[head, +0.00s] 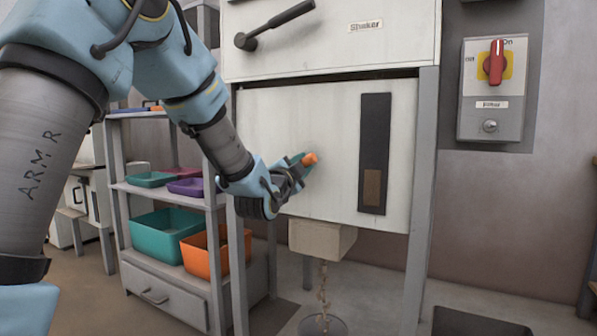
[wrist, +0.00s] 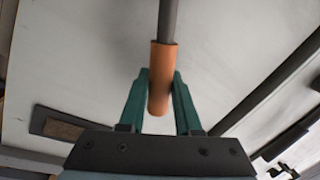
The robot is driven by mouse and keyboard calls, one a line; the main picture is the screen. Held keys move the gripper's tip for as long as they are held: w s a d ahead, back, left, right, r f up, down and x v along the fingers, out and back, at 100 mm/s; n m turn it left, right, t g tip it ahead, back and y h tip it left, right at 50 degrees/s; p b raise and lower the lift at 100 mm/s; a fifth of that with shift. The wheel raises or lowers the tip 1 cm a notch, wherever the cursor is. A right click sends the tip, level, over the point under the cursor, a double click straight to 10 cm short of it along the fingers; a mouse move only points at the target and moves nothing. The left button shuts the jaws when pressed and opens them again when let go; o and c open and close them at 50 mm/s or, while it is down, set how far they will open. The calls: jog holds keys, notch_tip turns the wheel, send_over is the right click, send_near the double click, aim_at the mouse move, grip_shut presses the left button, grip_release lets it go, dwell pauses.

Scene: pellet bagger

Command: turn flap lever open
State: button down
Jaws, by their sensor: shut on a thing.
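The flap lever has an orange grip (head: 310,158) on a dark grey rod. In the wrist view the orange grip (wrist: 161,85) stands between the two green fingers, and the rod runs on to the top edge. My gripper (head: 299,163) is shut on the grip, in front of the white lower panel (head: 300,110). It also shows in the wrist view (wrist: 160,92). The lever's pivot is hidden behind my gripper in the head view. Under the panel, a beige spout (head: 320,240) has a thin stream of pellets (head: 323,285) below it.
A round container (head: 323,326) stands below the spout. A shelf with coloured bins (head: 170,230) stands at left. A black shaker lever (head: 275,25) is on the upper panel. A red rotary switch (head: 495,62) is at right. The machine's grey legs (head: 420,200) flank the panel.

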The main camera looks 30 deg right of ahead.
jog(key=shift+s+f+m+b, duration=0.15)
jog(key=shift+f+m+b, duration=0.25)
jog(key=shift+f+m, duration=0.1)
jog(key=shift+d, duration=0.1)
jog(key=c, duration=0.6)
grip_release()
jog(key=shift+r, duration=0.1)
jog(key=p+v, duration=0.1)
jog(key=v, duration=1)
